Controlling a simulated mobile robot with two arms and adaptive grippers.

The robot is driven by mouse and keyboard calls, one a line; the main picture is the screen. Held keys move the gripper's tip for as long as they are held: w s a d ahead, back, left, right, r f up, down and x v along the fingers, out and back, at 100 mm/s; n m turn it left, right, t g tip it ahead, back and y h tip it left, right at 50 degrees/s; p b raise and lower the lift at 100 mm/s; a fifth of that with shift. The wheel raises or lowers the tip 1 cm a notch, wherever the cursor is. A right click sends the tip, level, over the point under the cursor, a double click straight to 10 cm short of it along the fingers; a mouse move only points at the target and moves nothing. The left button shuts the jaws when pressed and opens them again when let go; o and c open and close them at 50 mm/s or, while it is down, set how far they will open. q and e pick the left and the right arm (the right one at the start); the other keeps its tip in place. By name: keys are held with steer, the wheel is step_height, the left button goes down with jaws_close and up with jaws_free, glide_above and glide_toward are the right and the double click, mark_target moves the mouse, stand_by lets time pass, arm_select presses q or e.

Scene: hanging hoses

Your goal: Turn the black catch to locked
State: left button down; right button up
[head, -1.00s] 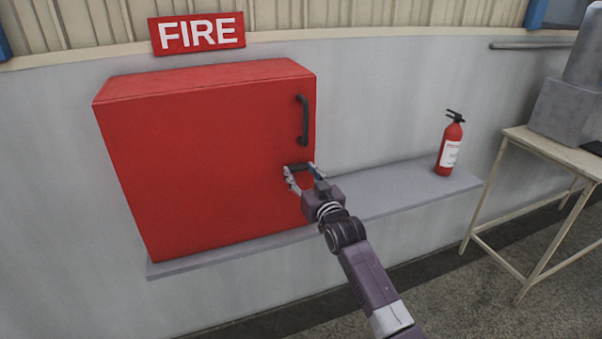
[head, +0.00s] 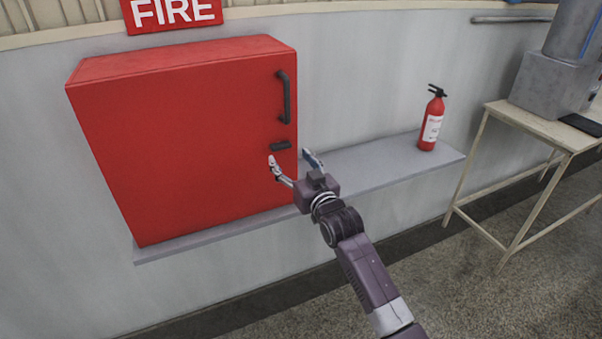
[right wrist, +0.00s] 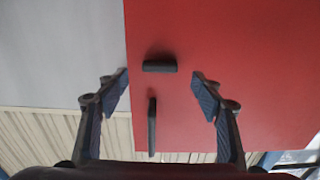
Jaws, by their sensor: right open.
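The black catch (head: 281,146) is a short bar on the red cabinet's door (head: 190,150), below the black handle (head: 286,97). It lies about level, across the line of the upright handle. In the right wrist view the catch (right wrist: 160,67) shows between the finger lines, beyond the tips and touching neither finger. My right gripper (head: 291,160) is wide open and empty, just in front of and slightly below the catch. The right wrist view shows the scene upside down, with the handle (right wrist: 152,125) below the catch. My left gripper is out of view.
The cabinet stands on a grey ledge (head: 375,160) under a red FIRE sign (head: 172,12). A fire extinguisher (head: 432,120) stands on the ledge to the right. A table (head: 540,128) with grey equipment is further right. The space before the door is clear.

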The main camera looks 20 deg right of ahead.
steer(key=s+d, duration=0.1)
steer(key=s, duration=0.6)
step_height(320, 180, down, 20)
steer(key=s+g, duration=0.2)
steer(key=g, duration=0.2)
steer(key=s+d+f+g+h, duration=0.1)
steer(key=s+f, duration=0.3)
steer(key=f, duration=0.3)
steer(key=s+f+g, duration=0.2)
steer(key=s+f, duration=0.2)
steer(key=f, duration=0.4)
steer(key=s+d+f+g+h, duration=0.1)
steer(key=s+f, duration=0.3)
steer(key=f, duration=0.3)
steer(key=s+d+f+g, duration=0.1)
steer(key=s+f+g, duration=0.3)
steer(key=s+f, duration=1.4)
steer(key=s+d+f+g, duration=0.1)
steer(key=s+f+g, duration=0.1)
steer(key=s, duration=1.1)
steer(key=s+f+n+g, duration=0.1)
steer(key=s+f, duration=0.3)
steer(key=s, duration=1)
steer(key=shift+s+d+f+g+h, duration=0.2)
steer(key=shift+s+d+g+h, duration=0.15)
steer(key=shift+g, duration=0.55)
